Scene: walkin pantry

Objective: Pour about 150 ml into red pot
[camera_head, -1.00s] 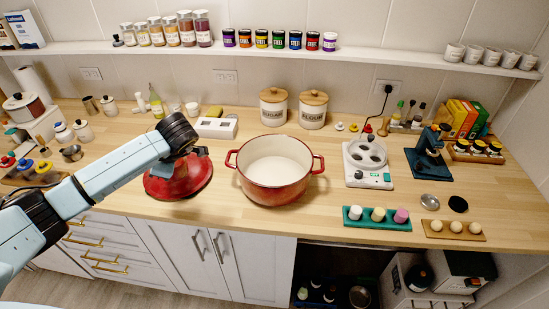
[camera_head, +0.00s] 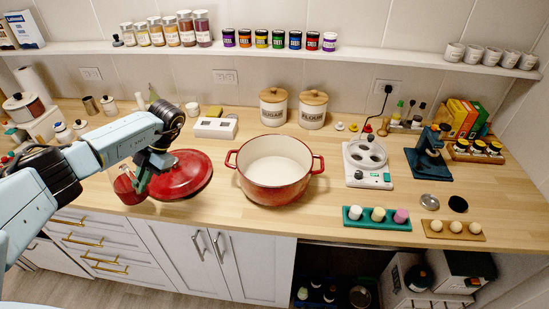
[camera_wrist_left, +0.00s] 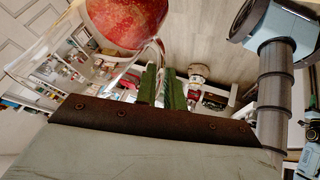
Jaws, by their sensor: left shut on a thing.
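The red pot (camera_head: 275,195) stands uncovered on the counter in the head view. Its pale inside looks empty. My left gripper (camera_head: 142,182) is left of the pot, near the red lid (camera_head: 186,180). It is shut on a clear jug (camera_head: 127,188) with red contents, which partly hides behind my arm. In the left wrist view, my gripper's green fingers (camera_wrist_left: 162,88) close around the clear handle, and the red contents of the jug (camera_wrist_left: 128,18) fill the top. I cannot tell whether the jug touches the counter. My right gripper is in neither view.
The lid lies between the jug and the pot. Sugar (camera_head: 273,107) and flour (camera_head: 313,110) canisters stand behind the pot. A white scale-like device (camera_head: 367,163) stands to its right, with a green tray (camera_head: 376,224) in front. Bare counter (camera_head: 240,220) lies in front of the pot.

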